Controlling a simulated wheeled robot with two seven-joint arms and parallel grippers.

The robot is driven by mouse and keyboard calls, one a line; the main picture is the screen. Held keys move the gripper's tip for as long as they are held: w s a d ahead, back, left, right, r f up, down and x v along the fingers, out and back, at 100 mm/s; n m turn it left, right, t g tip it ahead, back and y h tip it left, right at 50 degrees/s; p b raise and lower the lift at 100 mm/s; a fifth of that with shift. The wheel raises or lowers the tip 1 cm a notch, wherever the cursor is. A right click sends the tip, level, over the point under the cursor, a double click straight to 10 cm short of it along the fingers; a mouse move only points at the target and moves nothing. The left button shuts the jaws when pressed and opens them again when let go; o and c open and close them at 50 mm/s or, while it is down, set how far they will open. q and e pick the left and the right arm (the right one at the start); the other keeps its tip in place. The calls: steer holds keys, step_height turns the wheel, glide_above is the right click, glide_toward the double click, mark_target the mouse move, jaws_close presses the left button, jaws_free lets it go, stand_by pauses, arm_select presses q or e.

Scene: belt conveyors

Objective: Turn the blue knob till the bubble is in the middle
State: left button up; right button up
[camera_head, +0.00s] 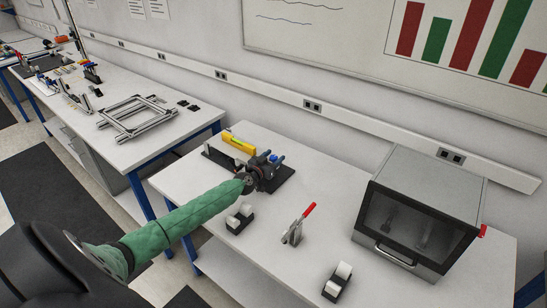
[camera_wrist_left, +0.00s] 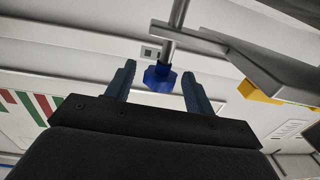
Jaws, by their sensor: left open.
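The blue knob (camera_wrist_left: 160,78) sits on the end of a metal rod in the left wrist view. My left gripper (camera_wrist_left: 160,83) is open, with one finger on either side of the knob and visible gaps between. In the head view my left gripper (camera_head: 272,160) is at the right end of the dark levelling fixture on the table and hides part of it. The yellow spirit level (camera_head: 238,143) lies on the fixture, and its edge also shows in the left wrist view (camera_wrist_left: 262,94). The bubble is too small to make out.
A toggle clamp with a red handle (camera_head: 299,224) and two small black holders with white blocks (camera_head: 240,218) (camera_head: 338,281) stand nearer. A grey box with a dark window (camera_head: 421,211) is at the right. Bare white table lies between them.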

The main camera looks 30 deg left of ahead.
arm_select(q)
steer(key=s, duration=0.7)
steer(key=shift+s+a, duration=0.2)
steer(key=shift+s, duration=0.05)
arm_select(e)
steer(key=shift+d+r, duration=0.2)
steer(key=shift+d, duration=0.05)
arm_select(q)
steer(key=shift+r, duration=0.1)
